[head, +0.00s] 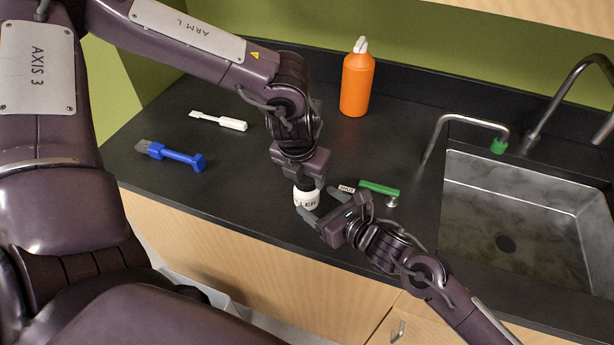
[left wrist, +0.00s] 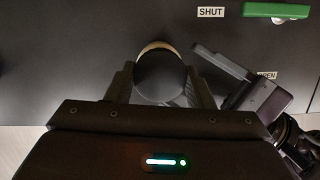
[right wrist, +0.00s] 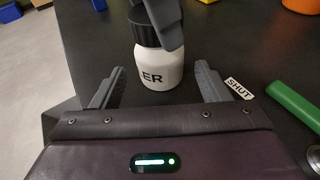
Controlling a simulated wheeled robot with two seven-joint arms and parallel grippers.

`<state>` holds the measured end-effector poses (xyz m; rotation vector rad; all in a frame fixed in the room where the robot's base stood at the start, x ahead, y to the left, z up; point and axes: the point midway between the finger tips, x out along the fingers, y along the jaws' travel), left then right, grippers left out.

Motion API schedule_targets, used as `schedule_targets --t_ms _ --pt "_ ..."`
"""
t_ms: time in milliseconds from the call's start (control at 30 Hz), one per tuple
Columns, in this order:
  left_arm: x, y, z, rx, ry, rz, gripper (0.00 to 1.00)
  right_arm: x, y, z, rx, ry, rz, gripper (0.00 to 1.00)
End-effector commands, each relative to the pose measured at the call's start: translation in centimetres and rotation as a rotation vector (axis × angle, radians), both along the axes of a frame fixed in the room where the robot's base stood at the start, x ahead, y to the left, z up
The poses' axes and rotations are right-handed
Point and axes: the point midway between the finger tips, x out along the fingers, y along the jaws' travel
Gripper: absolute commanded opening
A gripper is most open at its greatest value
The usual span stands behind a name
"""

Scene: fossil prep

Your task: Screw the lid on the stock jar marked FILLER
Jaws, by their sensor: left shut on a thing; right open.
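The white stock jar (head: 306,197) stands upright near the counter's front edge; the right wrist view shows the jar (right wrist: 160,70) with only the letters "ER" of its marking in sight. A black lid (right wrist: 143,32) sits at its mouth, touching as far as I can see; whether it is threaded I cannot tell. My left gripper (head: 305,181) points down from above and is shut on the lid, which shows dark and round between its fingers in the left wrist view (left wrist: 161,77). My right gripper (head: 321,203) is open, low at the jar's front right, its fingers (right wrist: 160,72) apart towards either side of the jar.
A green handle (head: 379,188) with SHUT (left wrist: 211,12) and OPEN labels lies right of the jar. The sink (head: 470,165) is farther right. An orange bottle (head: 357,80) stands behind. A blue tool (head: 172,154) and white tool (head: 220,121) lie left, with clear counter between.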

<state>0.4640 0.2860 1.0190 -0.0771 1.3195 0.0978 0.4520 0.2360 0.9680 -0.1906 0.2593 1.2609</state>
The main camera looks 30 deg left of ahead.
Motion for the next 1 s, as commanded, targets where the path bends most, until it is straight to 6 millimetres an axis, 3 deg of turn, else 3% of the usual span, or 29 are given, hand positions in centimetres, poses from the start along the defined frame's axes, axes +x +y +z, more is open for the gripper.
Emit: schedule_targets --t_ms 333,733,1000 --pt "0.0 0.0 0.0 0.001 -0.001 0.000 0.01 1.1 3.6 -1.1 0.001 -0.001 0.001 0.69" --pt "0.0 0.0 0.0 0.001 -0.001 0.000 0.01 1.3 4.0 -1.3 0.000 -0.001 0.000 0.69" --pt "0.0 0.0 0.0 0.001 -0.001 0.000 0.01 1.3 4.0 -1.3 0.000 -0.001 -0.001 0.36"
